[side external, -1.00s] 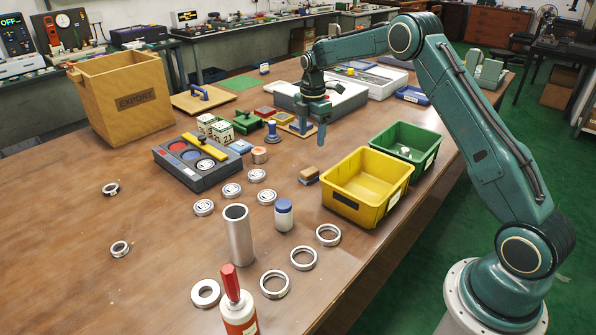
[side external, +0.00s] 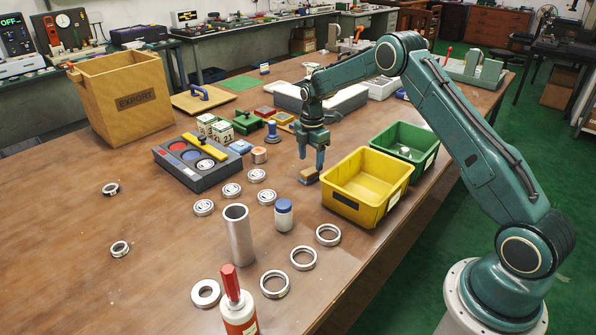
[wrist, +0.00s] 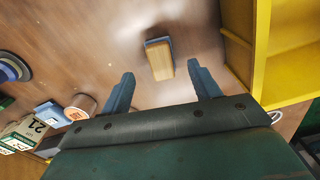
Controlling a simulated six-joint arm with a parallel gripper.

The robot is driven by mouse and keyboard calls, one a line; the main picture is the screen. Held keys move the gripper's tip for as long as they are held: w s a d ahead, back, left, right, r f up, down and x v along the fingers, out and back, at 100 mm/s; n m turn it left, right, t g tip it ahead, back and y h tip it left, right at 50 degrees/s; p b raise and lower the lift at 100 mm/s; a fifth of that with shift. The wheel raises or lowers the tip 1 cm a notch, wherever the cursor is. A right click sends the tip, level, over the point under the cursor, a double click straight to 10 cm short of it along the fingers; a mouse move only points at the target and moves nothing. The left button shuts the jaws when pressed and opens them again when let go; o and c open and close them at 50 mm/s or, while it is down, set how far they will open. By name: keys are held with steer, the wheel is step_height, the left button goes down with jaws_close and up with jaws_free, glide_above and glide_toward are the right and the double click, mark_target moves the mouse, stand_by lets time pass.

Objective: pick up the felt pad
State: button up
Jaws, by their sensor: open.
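A small block with a tan, wood-like top and a dark blue-grey base (side external: 307,176), which appears to be the felt pad, lies on the table left of the yellow bin. It also shows in the wrist view (wrist: 159,61), lying between the lines of the two fingers and reaching past their tips. My gripper (side external: 312,163) is open and empty, pointing down just above the pad. In the wrist view its fingertips (wrist: 160,72) stand apart on either side of the pad's near end, with space on both sides.
The yellow bin (side external: 341,199) stands close on the right, with the green bin (side external: 432,137) behind it. A white jar with a blue lid (side external: 284,216) and a metal tube (side external: 239,238) stand in front. A blue-handled stamp (side external: 272,133) is behind left.

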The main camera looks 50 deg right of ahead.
mark_target(310, 171)
steer(key=shift+a+f, duration=0.2)
steer(key=shift+f, duration=2.4)
steer(key=c, duration=1.1)
step_height(310, 171, up, 20)
steer(key=shift+r, duration=0.1)
